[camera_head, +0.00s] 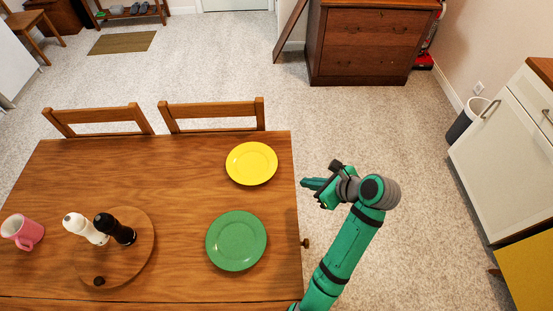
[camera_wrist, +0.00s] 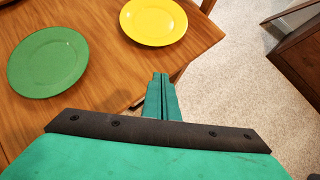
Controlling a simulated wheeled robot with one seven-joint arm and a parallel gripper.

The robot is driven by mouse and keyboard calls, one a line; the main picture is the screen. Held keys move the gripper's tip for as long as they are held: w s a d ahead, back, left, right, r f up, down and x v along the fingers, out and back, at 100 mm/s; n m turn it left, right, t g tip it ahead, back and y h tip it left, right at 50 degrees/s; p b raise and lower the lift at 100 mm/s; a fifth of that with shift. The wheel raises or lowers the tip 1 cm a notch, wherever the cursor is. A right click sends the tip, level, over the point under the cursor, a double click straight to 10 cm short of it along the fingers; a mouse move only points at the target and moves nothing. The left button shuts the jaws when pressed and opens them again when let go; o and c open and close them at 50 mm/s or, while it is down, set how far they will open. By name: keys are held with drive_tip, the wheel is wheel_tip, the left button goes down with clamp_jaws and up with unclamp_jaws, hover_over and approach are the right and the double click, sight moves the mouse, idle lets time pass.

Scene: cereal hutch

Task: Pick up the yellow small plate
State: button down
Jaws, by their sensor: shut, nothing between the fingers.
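The yellow small plate (camera_head: 252,163) lies flat on the wooden table near its far right corner. It also shows at the top of the wrist view (camera_wrist: 153,20), beyond my fingers. My gripper (camera_head: 307,184) is to the right of the yellow plate, just past the table's right edge, apart from the plate. In the wrist view my fingers (camera_wrist: 161,80) are together and hold nothing. No part of the yellow plate is hidden in the head view.
A green plate (camera_head: 236,241) lies nearer on the table (camera_head: 180,170). A round board (camera_head: 135,262) carries a white and a black shaker (camera_head: 118,230). A pink mug (camera_head: 22,232) stands at the left. Two chairs (camera_head: 212,110) stand at the far edge.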

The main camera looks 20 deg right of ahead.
drive_tip(key=x, duration=1)
drive_tip(key=shift+w, duration=0.45)
drive_tip(key=w, duration=0.1)
drive_tip(key=w+a, duration=0.1)
drive_tip(key=shift+w+a, duration=0.25)
drive_tip(key=shift+w, duration=0.15)
drive_tip(key=shift+w+a, duration=0.2)
drive_tip(key=shift+w, duration=0.15)
drive_tip(key=shift+w, duration=0.1)
